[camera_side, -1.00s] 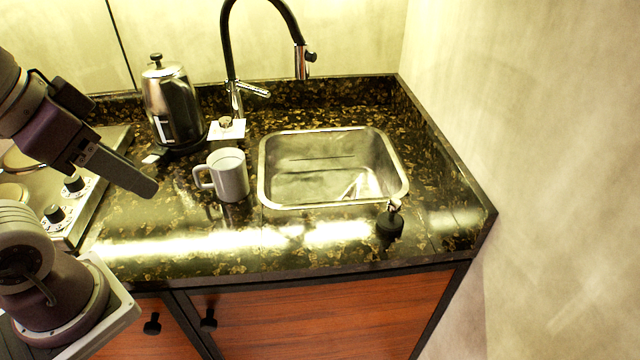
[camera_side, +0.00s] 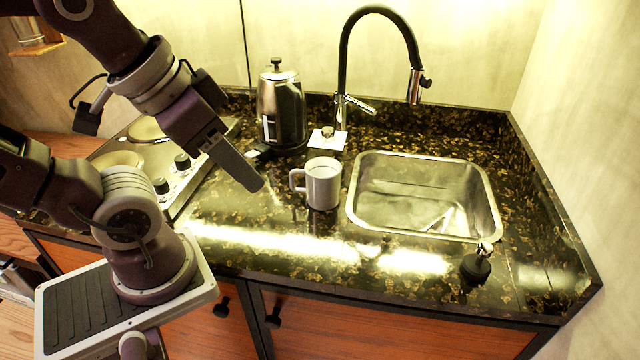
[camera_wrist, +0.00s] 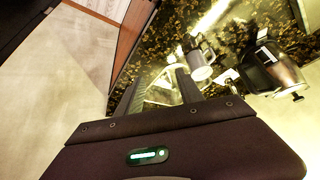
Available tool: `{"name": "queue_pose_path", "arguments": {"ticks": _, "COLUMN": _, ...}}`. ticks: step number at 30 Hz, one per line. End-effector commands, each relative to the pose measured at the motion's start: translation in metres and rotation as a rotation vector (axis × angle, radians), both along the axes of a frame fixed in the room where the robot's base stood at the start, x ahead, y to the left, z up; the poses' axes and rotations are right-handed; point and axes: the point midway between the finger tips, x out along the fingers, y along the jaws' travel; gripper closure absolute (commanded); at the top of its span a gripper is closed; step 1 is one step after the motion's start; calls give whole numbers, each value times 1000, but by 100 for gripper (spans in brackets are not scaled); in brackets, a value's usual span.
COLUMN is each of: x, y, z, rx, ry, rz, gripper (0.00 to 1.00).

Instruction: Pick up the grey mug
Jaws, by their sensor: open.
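The grey mug (camera_side: 323,186) stands upright on the dark speckled counter (camera_side: 300,228), left of the sink, its handle pointing left. It looks pale grey. My gripper (camera_side: 257,184) is left of the mug in the side view, apart from it and seemingly above the counter, fingers pointing down to the right. In the wrist view the two fingers of my gripper (camera_wrist: 158,92) are spread with nothing held between them. The mug (camera_wrist: 201,66) shows there just beyond the right finger. In the side view the fingers overlap, so their gap is hidden.
A metal kettle (camera_side: 281,112) stands behind the mug, with a small item on a white card (camera_side: 328,138) nearby. The sink (camera_side: 425,195) and black tap (camera_side: 345,60) are to the right. A small black dispenser (camera_side: 477,265) stands at the front. A hob (camera_side: 165,160) is left.

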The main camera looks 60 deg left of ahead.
Motion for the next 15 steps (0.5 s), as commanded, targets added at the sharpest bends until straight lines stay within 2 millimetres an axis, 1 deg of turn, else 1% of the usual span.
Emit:
{"name": "queue_pose_path", "arguments": {"ticks": 1, "x": 0, "y": 0, "z": 0, "rx": 0, "ry": 0, "rz": 0, "gripper": 48}}
{"name": "queue_pose_path", "arguments": {"ticks": 3, "x": 0, "y": 0, "z": 0, "rx": 0, "ry": 0, "rz": 0, "gripper": 34}}
{"name": "queue_pose_path", "arguments": {"ticks": 4, "x": 0, "y": 0, "z": 0, "rx": 0, "ry": 0, "rz": 0, "gripper": 33}}
{"name": "queue_pose_path", "arguments": {"ticks": 12, "x": 1, "y": 0, "z": 0, "rx": -1, "ry": 3, "rz": 4, "gripper": 33}}
{"name": "queue_pose_path", "arguments": {"ticks": 14, "x": 8, "y": 3, "z": 1, "rx": -10, "ry": 21, "rz": 32, "gripper": 33}}
{"name": "queue_pose_path", "arguments": {"ticks": 15, "x": 18, "y": 6, "z": 1, "rx": -22, "ry": 46, "rz": 66, "gripper": 33}}
